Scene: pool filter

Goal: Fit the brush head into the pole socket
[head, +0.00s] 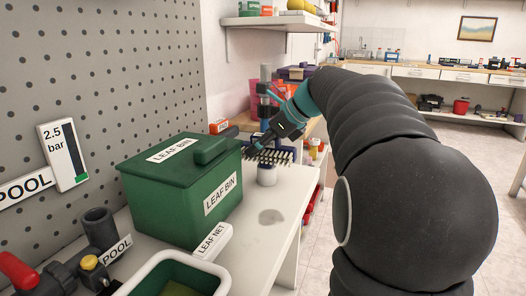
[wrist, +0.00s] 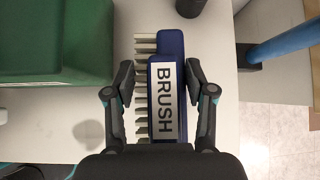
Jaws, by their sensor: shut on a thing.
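The brush head is a dark blue block with pale bristles along its left side and a white BRUSH label; it fills the middle of the wrist view (wrist: 168,45). My gripper (wrist: 157,85) is shut on it, one finger on each side. In the head view my gripper (head: 262,143) holds the brush head (head: 270,156) above the bench, right of the leaf bin, bristles showing. A blue pole (wrist: 286,42) with a dark end piece (wrist: 247,56) lies to the right of the brush head, apart from it. The opening of the socket cannot be made out.
The green leaf bin (head: 175,195) stands close on the left. A LEAF NET tray (head: 212,243) is at the front. Bare bench (head: 272,216) lies front right, ending at an edge above the floor.

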